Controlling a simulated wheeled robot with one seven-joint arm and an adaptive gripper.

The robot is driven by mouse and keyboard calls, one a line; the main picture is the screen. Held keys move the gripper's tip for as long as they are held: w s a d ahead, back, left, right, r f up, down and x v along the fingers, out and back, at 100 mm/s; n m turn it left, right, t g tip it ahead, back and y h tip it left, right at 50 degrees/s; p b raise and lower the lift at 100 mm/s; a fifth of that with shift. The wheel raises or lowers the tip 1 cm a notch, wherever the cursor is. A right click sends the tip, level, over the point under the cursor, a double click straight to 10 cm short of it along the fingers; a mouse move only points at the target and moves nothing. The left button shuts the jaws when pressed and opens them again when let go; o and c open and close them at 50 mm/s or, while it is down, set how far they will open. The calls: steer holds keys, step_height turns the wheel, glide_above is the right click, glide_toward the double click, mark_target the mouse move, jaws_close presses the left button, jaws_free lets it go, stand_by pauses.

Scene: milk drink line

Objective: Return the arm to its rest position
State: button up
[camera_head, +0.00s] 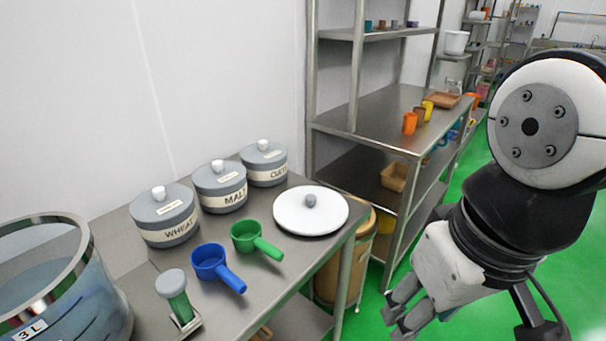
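My arm hangs at the right of the head view, its large white and black joint nearest the camera. My gripper (396,318) points down and left over the green floor, to the right of the steel table's (255,301) corner. Its grey fingers show at a slant, and nothing is visible in them. Their tips are small and partly overlap, so I cannot tell how far apart they are. The gripper looks apart from the table and from the steel shelf unit (392,113).
The table holds grey canisters (167,215), a blue scoop (211,262), a green scoop (250,236), a white lid (311,212), a green-handled tool (176,294) and a clear 3 L vessel (95,295). A tan drum (327,281) stands between table and shelves. Green floor (462,311) lies open at right.

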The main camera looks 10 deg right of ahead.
step_height(320, 180, up, 11)
steer(key=t+p, duration=0.2)
steer(key=p, duration=0.7)
steer(key=shift+d, duration=0.15)
